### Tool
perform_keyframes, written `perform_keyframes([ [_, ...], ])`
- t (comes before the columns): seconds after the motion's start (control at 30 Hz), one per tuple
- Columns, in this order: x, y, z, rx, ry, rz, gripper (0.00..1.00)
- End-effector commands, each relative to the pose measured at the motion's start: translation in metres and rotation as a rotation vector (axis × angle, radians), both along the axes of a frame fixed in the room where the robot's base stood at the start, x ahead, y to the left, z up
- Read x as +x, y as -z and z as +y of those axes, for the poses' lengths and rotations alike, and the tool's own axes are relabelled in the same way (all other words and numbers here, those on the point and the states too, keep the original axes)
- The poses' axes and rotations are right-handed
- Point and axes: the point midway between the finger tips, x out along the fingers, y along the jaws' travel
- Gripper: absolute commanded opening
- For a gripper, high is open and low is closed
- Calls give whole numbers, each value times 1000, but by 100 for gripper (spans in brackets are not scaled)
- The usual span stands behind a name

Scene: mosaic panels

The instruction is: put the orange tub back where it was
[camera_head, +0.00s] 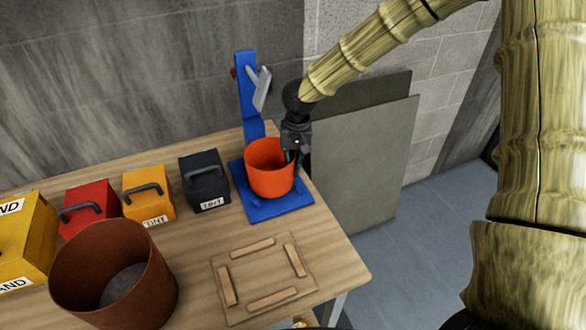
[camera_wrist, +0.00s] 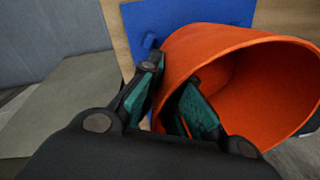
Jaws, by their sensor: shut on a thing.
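The orange tub (camera_head: 265,172) is at the blue stand, over its flat base plate (camera_head: 250,205). In the wrist view the orange tub (camera_wrist: 215,55) fills the right side, its open mouth showing an empty inside. My gripper (camera_head: 292,157) is shut on the tub's right wall, with one finger inside and one outside; the fingers also show in the wrist view (camera_wrist: 168,100). I cannot tell whether the tub's bottom touches the plate. A square wooden frame of light strips (camera_head: 262,275) lies bare at the table's front.
A brown bucket (camera_head: 75,285) stands at the front left. Yellow, red and black handled boxes (camera_head: 205,180) line the back of the wooden table (camera_head: 335,255). The stand's blue upright (camera_head: 246,95) with a grey lever rises behind the tub. Grey panels (camera_head: 375,165) lean right of the table.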

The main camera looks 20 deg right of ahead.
Motion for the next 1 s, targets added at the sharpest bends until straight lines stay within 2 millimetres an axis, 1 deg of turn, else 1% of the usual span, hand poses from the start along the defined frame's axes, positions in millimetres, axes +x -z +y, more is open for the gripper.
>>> perform_keyframes([
  [0.1, -1, 11, 0, -3, -1, 2, 0],
  [0.3, 0, 24, 0, -1, 0, 2, 0],
  [0.7, 0, 27, 0, 0, 0, 0, 0],
  [0.83, 0, 27, 0, -1, -1, 0, 25],
  [0.87, 0, 28, 0, -1, -1, 0, 27],
  [1.0, 0, 28, 0, -1, -1, 0, 27],
])
